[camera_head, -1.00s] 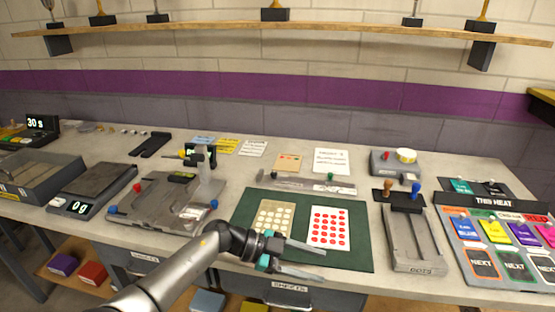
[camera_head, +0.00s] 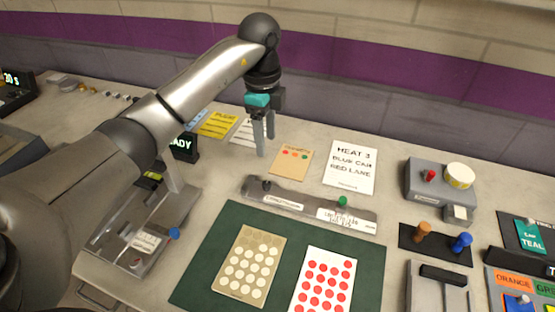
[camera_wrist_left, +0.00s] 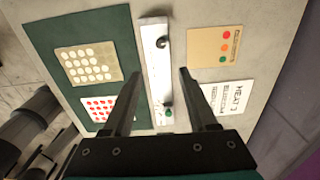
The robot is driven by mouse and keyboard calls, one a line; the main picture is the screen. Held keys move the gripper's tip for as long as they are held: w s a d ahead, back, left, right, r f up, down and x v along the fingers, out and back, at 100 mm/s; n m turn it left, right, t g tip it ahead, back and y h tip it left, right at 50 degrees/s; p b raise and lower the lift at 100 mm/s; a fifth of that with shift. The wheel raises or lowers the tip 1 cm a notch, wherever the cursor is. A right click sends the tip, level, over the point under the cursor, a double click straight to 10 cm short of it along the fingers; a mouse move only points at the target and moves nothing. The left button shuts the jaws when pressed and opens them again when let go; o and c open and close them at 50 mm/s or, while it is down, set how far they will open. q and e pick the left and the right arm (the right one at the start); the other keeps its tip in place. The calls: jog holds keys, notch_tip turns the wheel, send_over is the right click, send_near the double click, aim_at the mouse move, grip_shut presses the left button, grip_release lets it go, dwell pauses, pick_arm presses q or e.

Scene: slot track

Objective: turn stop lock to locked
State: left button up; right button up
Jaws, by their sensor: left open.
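A narrow grey bar (camera_head: 312,206) lies on the bench behind the green mat, with a black knob (camera_head: 267,184) at its left and a green knob (camera_head: 342,201) at its right. Its white labels are too small to read, so I cannot tell which part is the stop lock. My left gripper (camera_head: 264,146) is open, empty and pointing down above the bench, near the bar's left end. In the left wrist view, the bar (camera_wrist_left: 155,70) runs between the open fingers (camera_wrist_left: 160,74), with the black knob (camera_wrist_left: 162,43) and green knob (camera_wrist_left: 169,112) both visible. My right gripper is not in view.
The green mat (camera_head: 217,255) carries a beige dotted card (camera_head: 249,265) and a red dotted card (camera_head: 325,285). A grey device (camera_head: 152,225) with a blue knob stands left, partly behind my arm. Paper cards lie behind the bar. A grey box (camera_head: 440,185) stands right.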

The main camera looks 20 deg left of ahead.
pick_arm(q)
send_over(266, 184)
notch_tip(266, 184, down, 5)
notch_tip(266, 184, down, 8)
jog(key=shift+f+b, duration=0.15)
jog(key=shift+b, duration=0.7)
jog(key=shift+w+f, duration=0.1)
jog(key=shift+f, duration=0.65)
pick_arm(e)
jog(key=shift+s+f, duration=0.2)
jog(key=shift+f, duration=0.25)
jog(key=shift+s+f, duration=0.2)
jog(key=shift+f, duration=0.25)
pick_arm(q)
grip_shut()
